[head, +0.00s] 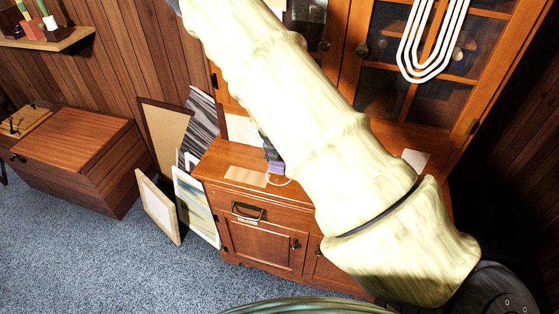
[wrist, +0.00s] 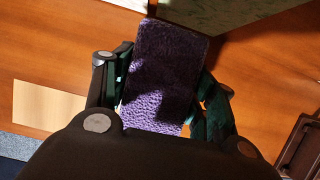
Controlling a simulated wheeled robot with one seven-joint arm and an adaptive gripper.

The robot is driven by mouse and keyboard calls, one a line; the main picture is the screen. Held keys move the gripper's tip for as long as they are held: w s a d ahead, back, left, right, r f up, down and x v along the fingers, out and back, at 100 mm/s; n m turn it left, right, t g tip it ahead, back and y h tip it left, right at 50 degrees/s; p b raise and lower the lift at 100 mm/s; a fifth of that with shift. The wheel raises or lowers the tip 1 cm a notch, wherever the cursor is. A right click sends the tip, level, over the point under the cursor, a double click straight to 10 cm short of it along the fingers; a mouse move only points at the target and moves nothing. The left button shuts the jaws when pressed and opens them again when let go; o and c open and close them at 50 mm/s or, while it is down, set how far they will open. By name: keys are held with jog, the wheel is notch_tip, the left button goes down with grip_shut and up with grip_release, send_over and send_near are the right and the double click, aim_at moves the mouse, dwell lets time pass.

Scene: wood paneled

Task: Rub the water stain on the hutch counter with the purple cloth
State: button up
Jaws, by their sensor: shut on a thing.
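The purple cloth (wrist: 165,70) is a fuzzy block held between the dark green fingers of my gripper (wrist: 163,88) in the wrist view. In the head view the cloth (head: 276,167) shows as a small purple patch at the hutch counter (head: 217,160), below my gripper (head: 270,150), which my arm mostly hides. The cloth is at or just above the counter; contact is not clear. A thin pale curved line (head: 281,183) lies beside the cloth, maybe the water stain's edge. The rest of any stain is hidden by the cloth and arm.
A tan rectangle (head: 246,176) lies on the counter left of the cloth. The hutch's glass doors (head: 385,92) stand behind, with a white looped object (head: 432,40) before them. Leaning frames (head: 158,207) and a wooden chest (head: 75,150) are at left.

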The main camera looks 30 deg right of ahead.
jog(key=r, duration=0.1)
jog(key=r+p, duration=0.1)
jog(key=r, duration=0.1)
jog(key=shift+s+d+p, duration=0.25)
jog(key=shift+s+p, duration=0.15)
jog(key=shift+w+r+p, duration=0.1)
jog(key=shift+r+p, duration=0.5)
jog(key=shift+r, duration=0.05)
jog(key=shift+r+p, duration=0.75)
jog(key=shift+r, duration=0.3)
jog(key=shift+f, duration=0.1)
